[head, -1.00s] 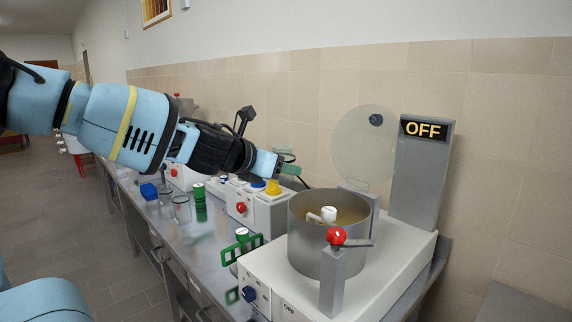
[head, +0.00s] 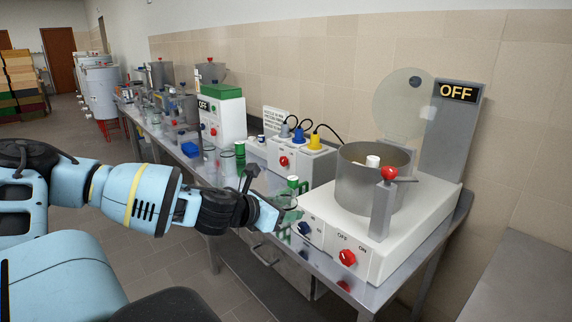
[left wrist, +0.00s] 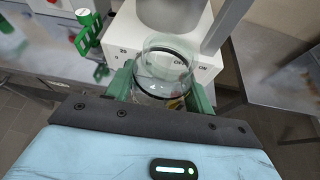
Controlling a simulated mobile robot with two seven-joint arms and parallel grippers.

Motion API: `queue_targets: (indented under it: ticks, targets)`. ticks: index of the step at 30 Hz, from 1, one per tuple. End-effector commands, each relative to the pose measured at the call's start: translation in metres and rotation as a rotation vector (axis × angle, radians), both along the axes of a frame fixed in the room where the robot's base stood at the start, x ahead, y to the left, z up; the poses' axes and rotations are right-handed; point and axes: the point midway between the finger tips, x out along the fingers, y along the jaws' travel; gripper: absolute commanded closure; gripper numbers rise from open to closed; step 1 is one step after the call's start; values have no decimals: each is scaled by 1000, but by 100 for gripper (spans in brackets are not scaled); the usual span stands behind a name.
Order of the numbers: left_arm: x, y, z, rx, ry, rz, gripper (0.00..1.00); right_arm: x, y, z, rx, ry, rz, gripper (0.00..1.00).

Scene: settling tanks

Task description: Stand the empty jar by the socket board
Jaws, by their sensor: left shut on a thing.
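My left gripper (head: 283,208) is shut on a clear glass jar (left wrist: 165,62), with its green fingers on either side of it in the left wrist view. The jar looks empty and is partly hidden by the gripper. In the head view the jar (head: 286,199) is at the bench's front edge, left of the white heater-like machine; I cannot tell whether it touches the bench. A white box with blue, grey and yellow plugs and red knobs (head: 314,168), apparently the socket board, stands behind it near the wall. My right gripper is not in view.
The white machine (head: 413,225) carries a metal pot (head: 362,192) and an OFF panel (head: 447,120). Glass jars (head: 228,165) and a blue block (head: 190,149) stand farther left along the bench.

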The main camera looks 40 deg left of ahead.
Motion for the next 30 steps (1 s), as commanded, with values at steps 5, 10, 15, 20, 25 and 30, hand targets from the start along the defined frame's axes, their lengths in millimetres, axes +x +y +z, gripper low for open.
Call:
queue_targets:
  ticks: [5, 10, 15, 20, 25, 30]
  targets:
    - [-17, -41, -54, -16, -5, -24, 76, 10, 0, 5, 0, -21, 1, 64]
    - [-34, -80, -89, -17, -14, -28, 76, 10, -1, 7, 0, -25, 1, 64]
    - [-51, -122, -109, -17, -19, -20, 76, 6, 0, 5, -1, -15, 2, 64]
    - [-66, -163, -116, -14, -22, -10, 76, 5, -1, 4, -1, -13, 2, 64]
    - [-79, -202, -113, -13, -22, 6, 76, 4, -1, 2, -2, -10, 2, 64]
    - [-89, -225, -106, -11, -19, 21, 76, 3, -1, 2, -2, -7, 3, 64]
